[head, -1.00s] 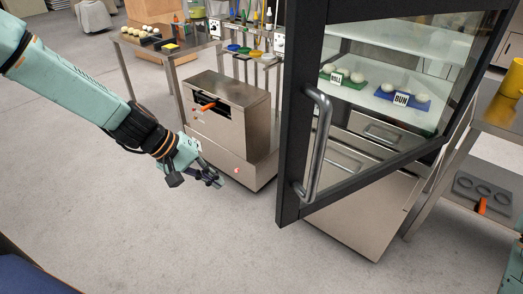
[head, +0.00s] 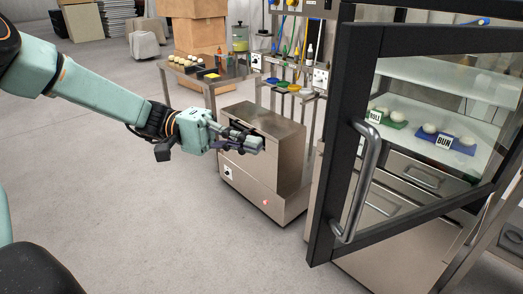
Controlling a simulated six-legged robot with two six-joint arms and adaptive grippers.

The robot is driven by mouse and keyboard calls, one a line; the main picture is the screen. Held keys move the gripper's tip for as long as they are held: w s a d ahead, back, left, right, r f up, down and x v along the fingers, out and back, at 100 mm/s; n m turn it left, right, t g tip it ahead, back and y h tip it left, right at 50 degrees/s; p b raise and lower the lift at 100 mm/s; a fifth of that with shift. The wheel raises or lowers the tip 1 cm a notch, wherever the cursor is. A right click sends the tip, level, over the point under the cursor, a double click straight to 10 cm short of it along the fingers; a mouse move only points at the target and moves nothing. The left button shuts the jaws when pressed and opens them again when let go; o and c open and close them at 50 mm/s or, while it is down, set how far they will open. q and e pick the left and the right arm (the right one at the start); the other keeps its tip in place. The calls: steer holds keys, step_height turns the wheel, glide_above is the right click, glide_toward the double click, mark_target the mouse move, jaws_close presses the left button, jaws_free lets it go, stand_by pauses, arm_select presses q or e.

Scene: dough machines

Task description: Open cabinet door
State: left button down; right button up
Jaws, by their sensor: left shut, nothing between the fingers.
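The cabinet door (head: 343,135) has a dark frame, glass and a grey bar handle (head: 366,180). It stands swung out, open, on the right of the head view. Inside the cabinet, pale shelves (head: 400,140) show through the glass. My left gripper (head: 257,146) is shut and empty. It is in front of the steel machine, left of the handle and apart from it. My right gripper is not in view.
A steel dough machine (head: 265,165) stands left of the door. Behind it, a steel table (head: 205,75) carries dough balls. Green (head: 388,121) and blue (head: 457,147) boards with dough balls lie on the cabinet shelf.

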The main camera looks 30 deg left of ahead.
arm_select(q)
steer(key=s+d+b, duration=0.2)
steer(key=d, duration=0.9)
steer(key=shift+s+d, duration=0.15)
steer(key=shift+s, duration=0.1)
stand_by(0.3)
